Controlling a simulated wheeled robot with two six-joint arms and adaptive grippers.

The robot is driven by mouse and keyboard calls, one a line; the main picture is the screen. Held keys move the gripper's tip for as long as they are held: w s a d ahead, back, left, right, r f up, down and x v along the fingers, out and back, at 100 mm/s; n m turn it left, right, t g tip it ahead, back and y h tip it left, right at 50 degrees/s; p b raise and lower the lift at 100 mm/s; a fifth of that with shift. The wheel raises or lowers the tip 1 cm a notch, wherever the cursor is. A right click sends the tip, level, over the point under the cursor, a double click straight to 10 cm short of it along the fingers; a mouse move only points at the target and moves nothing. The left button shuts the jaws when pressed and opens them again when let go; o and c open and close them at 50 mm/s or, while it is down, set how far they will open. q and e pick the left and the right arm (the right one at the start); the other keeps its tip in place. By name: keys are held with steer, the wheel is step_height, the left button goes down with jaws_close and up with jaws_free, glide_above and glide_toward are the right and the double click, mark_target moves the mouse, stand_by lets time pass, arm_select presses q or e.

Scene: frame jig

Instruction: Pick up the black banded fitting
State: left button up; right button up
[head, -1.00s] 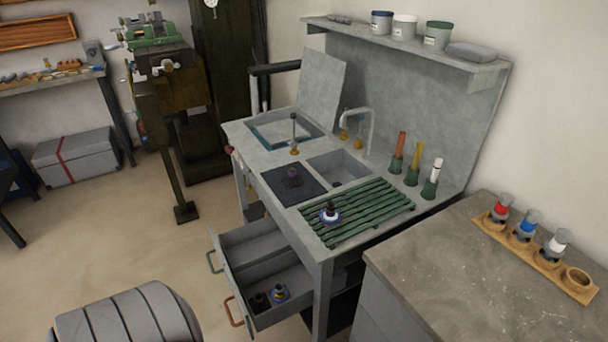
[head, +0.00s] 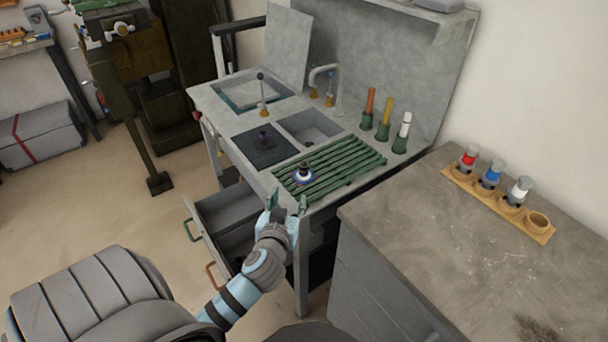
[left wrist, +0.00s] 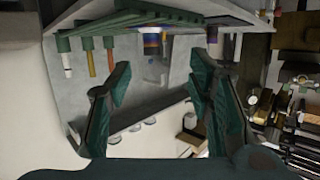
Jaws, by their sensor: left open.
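A fitting (head: 304,173) with a dark top and a pale, blue-edged base stands on the green slatted rack. A darker fitting (head: 263,138) with a purple tint stands on the black mat (head: 285,151). I cannot tell for sure which is the black banded one. My left gripper (head: 286,203) is open and empty, in front of the rack's near edge and short of the rack fitting. In the left wrist view, a fitting (left wrist: 152,42) with purple and orange bands shows beyond the open fingers, near the rack slats. My right gripper is out of view.
Open drawers (head: 233,207) lie below the counter; my left arm hides part of them. A grey cabinet with a wooden holder (head: 498,203) is at right.

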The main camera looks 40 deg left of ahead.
mark_target(303, 168)
arm_select(q)
steer(key=w, duration=0.2)
steer(key=w+a+r+t, duration=0.1)
steer(key=shift+w+a, duration=0.1)
steer(key=shift+w, duration=0.2)
steer(key=x, duration=0.4)
steer(key=b+x, duration=0.1)
steer(key=x, duration=0.7)
steer(key=shift+w+d+f, duration=0.1)
steer(key=shift+d+f, duration=0.1)
steer(key=shift+d, duration=0.1)
jaws_close()
